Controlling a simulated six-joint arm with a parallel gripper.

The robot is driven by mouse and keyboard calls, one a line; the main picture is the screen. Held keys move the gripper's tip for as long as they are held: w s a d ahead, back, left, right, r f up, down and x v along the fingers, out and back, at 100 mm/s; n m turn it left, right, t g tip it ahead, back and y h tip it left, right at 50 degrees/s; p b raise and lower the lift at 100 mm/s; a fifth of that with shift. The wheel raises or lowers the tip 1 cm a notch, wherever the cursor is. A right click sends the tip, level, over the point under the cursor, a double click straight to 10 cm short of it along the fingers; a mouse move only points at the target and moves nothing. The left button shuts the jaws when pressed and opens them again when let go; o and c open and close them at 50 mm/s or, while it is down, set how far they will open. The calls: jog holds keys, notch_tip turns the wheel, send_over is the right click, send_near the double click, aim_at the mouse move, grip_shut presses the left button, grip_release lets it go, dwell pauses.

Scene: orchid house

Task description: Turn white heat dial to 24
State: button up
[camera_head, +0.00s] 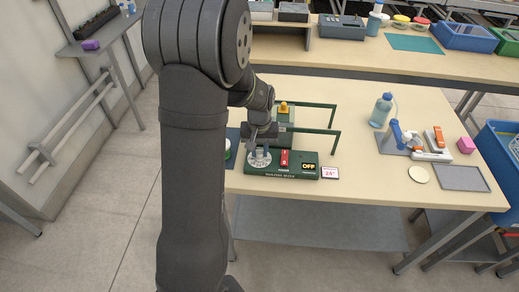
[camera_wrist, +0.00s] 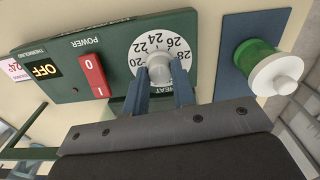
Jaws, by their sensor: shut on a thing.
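The white heat dial (camera_wrist: 160,38) shows in the wrist view on a green control panel (camera_wrist: 110,45), with numbers including 20, 22, 24, 26 and 28. My gripper (camera_wrist: 160,76) has its two blue-grey fingers on either side of the dial's grey centre knob (camera_wrist: 160,68) and is shut on it. I cannot make out a pointer or index mark. In the head view the dial (camera_head: 259,161) sits at the panel's left end, partly under my gripper (camera_head: 260,150). A small card (camera_head: 329,172) reading 24° lies just right of the panel.
A red power switch (camera_wrist: 92,72) and a display reading OFF (camera_wrist: 45,69) are beside the dial. A green-and-white cylinder (camera_wrist: 270,70) stands on a blue mat close by. Green rails (camera_head: 310,130) rise behind the panel. A blue bottle (camera_head: 381,110) stands further right on the table.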

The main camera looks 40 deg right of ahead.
aim_at(260, 152)
jog(key=shift+n, duration=0.5)
jog(key=o, duration=1)
notch_tip(260, 152, up, 18)
jog(key=shift+f, duration=0.25)
notch_tip(260, 152, down, 18)
jog(key=shift+r, duration=0.25)
dwell(0.5)
